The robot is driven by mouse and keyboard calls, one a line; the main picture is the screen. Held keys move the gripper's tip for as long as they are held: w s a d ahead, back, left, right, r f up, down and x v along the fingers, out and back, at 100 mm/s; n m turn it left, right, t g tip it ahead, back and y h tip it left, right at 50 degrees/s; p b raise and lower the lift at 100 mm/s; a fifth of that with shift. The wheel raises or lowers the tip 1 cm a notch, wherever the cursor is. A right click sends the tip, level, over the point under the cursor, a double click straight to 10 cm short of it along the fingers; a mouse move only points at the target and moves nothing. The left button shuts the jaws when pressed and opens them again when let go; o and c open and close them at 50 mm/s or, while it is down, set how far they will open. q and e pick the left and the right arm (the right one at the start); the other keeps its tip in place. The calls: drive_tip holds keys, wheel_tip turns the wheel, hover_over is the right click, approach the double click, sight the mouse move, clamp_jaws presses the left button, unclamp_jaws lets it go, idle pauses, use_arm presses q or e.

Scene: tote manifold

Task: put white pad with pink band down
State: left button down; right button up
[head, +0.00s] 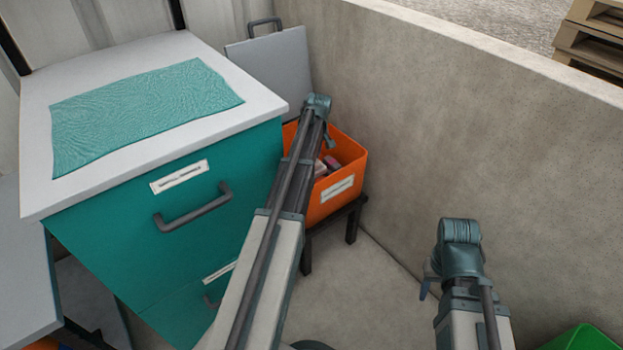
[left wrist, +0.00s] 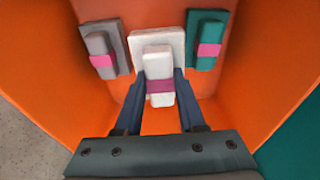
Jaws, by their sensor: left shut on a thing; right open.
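The white pad with pink band (left wrist: 158,68) is between the two fingers of my left gripper (left wrist: 159,92), inside the orange tote (left wrist: 45,45). My left gripper is shut on it. The pad has a wide white plate with a narrower raised block, and the pink band crosses the block. I cannot tell whether the pad touches the tote floor. In the head view my left arm reaches over the orange tote (head: 336,205) and hides part of it. My right gripper (head: 426,286) is open and empty, low at the right, away from the tote.
In the tote, a grey pad with pink band (left wrist: 103,47) lies left of the white one and a teal one (left wrist: 205,42) lies right. A teal drawer cabinet (head: 130,250) with a teal mat (head: 140,110) stands left of the tote. A concrete wall (head: 450,130) is behind.

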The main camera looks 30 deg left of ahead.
use_arm(q)
drive_tip(key=shift+f+b, duration=2.7)
drive_tip(key=shift+f, duration=0.65)
drive_tip(key=shift+f, duration=0.2)
drive_tip(key=c, duration=0.5)
unclamp_jaws()
drive_tip(key=shift+r, duration=0.1)
drive_tip(key=r+p, duration=0.4)
drive_tip(key=d+r+p, duration=0.1)
drive_tip(key=r+p, duration=0.7)
drive_tip(key=shift+s+d+r, duration=0.15)
drive_tip(key=shift+s+d, duration=0.15)
drive_tip(key=shift+s, duration=0.05)
drive_tip(key=shift+d, duration=0.1)
